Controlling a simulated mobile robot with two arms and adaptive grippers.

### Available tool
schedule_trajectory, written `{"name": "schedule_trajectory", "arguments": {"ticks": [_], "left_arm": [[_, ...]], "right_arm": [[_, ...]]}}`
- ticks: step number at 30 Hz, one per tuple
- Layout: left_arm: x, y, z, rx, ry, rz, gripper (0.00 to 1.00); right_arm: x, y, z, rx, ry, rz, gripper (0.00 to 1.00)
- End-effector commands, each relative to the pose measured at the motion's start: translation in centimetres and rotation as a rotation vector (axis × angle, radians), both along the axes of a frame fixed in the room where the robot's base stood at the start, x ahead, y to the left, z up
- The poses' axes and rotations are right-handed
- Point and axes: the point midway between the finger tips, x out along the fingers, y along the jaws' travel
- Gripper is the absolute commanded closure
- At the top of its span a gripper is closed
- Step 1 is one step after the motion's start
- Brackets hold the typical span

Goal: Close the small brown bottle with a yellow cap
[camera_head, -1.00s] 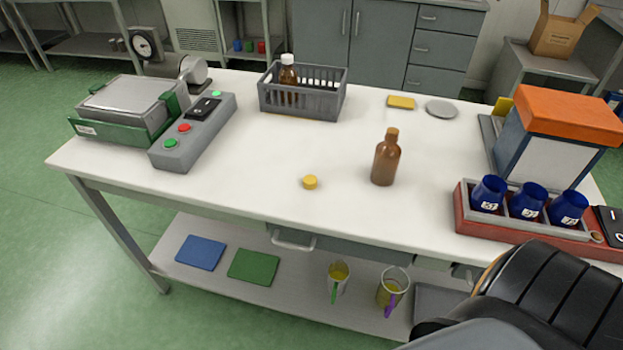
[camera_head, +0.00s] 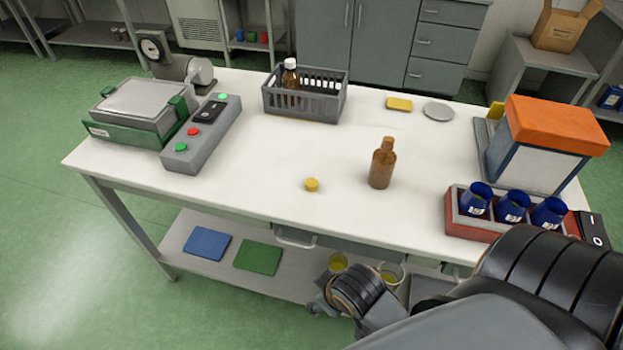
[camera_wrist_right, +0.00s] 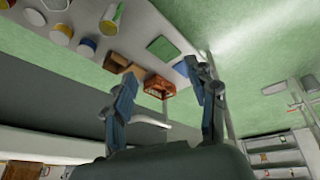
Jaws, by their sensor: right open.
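The small brown bottle (camera_head: 382,170) stands upright on the white table, right of centre, with no cap on its neck. The yellow cap (camera_head: 312,185) lies on the table to the left of the bottle, near the front edge, apart from it. My right arm comes in at the lower right of the head view, its wrist low in front of the table, away from bottle and cap. In the right wrist view my right gripper (camera_wrist_right: 165,88) has its fingers spread with nothing between them. Bottle and cap cannot be made out there. My left gripper is not in view.
A grey basket (camera_head: 318,105) holds a white-capped brown bottle (camera_head: 290,76). Left are a scale (camera_head: 140,105) and a button panel (camera_head: 203,135). Right are a red rack (camera_head: 470,232) with blue cups and an orange-topped box (camera_head: 555,125). The table's middle is clear.

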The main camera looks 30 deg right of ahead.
Motion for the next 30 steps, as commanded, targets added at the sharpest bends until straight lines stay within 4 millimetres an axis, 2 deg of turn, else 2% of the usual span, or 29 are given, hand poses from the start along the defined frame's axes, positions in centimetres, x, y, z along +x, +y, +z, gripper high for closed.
{"name": "schedule_trajectory", "arguments": {"ticks": [1,2,8,11,14,17,19,21,22,24,26,27,28,30], "left_arm": [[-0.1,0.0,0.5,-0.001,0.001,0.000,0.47],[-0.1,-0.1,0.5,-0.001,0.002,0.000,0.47],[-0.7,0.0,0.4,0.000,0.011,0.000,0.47],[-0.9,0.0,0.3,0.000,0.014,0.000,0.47],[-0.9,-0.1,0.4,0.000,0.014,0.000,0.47],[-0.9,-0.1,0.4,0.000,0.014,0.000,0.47],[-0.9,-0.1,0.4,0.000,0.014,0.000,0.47],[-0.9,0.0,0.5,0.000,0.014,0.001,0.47],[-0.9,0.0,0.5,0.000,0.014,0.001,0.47],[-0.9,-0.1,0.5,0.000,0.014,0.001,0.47],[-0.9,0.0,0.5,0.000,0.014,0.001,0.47],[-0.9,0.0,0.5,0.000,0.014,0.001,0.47],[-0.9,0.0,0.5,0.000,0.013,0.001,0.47],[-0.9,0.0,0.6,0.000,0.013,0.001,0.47]], "right_arm": [[0.4,-0.2,2.3,-0.009,-0.032,0.008,0.43],[1.4,-0.4,3.6,-0.030,-0.074,0.026,0.43],[9.0,-1.4,7.9,-0.214,-0.366,0.190,0.43],[12.5,-1.5,10.9,-0.324,-0.519,0.279,0.43],[16.2,-1.1,14.9,-0.465,-0.696,0.388,0.43],[20.0,0.4,21.0,-0.685,-0.931,0.543,0.43],[22.1,2.5,26.4,-0.903,-1.135,0.686,0.43],[22.9,5.7,31.7,-1.165,-1.345,0.847,0.43],[22.8,7.3,33.6,-1.285,-1.431,0.917,0.43],[21.9,11.1,36.8,-1.576,-1.615,1.084,0.43],[20.5,14.3,38.0,-1.836,-1.755,1.229,0.43],[19.5,16.1,38.1,-2.013,-1.836,1.331,0.43],[18.8,17.3,37.8,2.080,1.836,-1.367,0.43],[17.4,19.2,35.8,1.886,1.535,-1.236,0.43]]}}
